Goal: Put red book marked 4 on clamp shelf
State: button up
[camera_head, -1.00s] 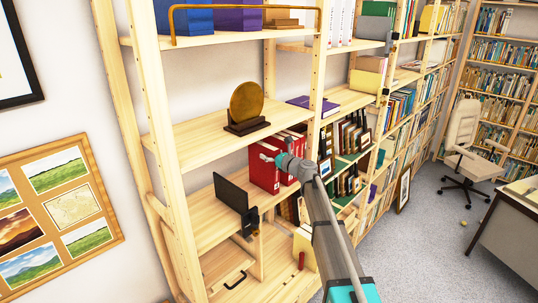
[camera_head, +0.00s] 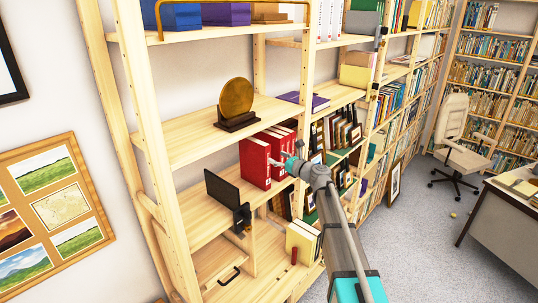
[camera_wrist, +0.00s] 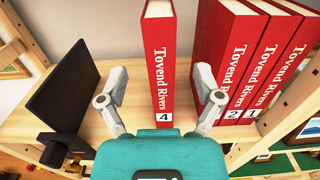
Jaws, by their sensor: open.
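The red book marked 4 (camera_wrist: 160,75), titled "Tovend Rivers", stands upright on a wooden shelf (camera_head: 207,215), apart from the other red books in the wrist view. In the head view it is the leftmost red book (camera_head: 254,163). My gripper (camera_wrist: 162,78) is open and empty, with one finger on each side of the book in the wrist view; how deep the fingertips reach is hard to tell. In the head view my gripper (camera_head: 287,162) is at the front of the red books. A black panel with a clamp (camera_head: 226,196) is fixed at the shelf's front edge.
More red books (camera_wrist: 250,70) stand close right of book 4; two are marked 2 and 1, another label is hidden. A wooden upright (camera_wrist: 298,95) bounds the right. A round bronze disc (camera_head: 237,98) stands on the shelf above. Shelf is bare between panel and book.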

jog(key=shift+v, duration=1.45)
jog(key=shift+s, duration=0.1)
jog(key=s+d+f+n+g+h, duration=0.2)
jog(key=s+f+n+g+h, duration=0.1)
jog(key=s+f+n, duration=0.4)
jog(key=s+d+f+n+g+h, duration=0.2)
jog(key=s+f+n+g, duration=0.25)
jog(key=s+n, duration=0.45)
jog(key=s+d+f+n+g+h, duration=0.2)
jog(key=s+d+f+n+h, duration=0.1)
jog(key=s+d, duration=0.4)
jog(key=s+d+f+n+g+h, duration=0.1)
jog(key=s+d+f+n+h, duration=0.3)
jog(key=s, duration=0.7)
jog(key=d+n+h, duration=0.2)
jog(key=d, duration=0.1)
jog(key=shift+f+n+g, duration=0.25)
jog(key=shift+n+g, duration=0.05)
jog(key=shift+g, duration=0.05)
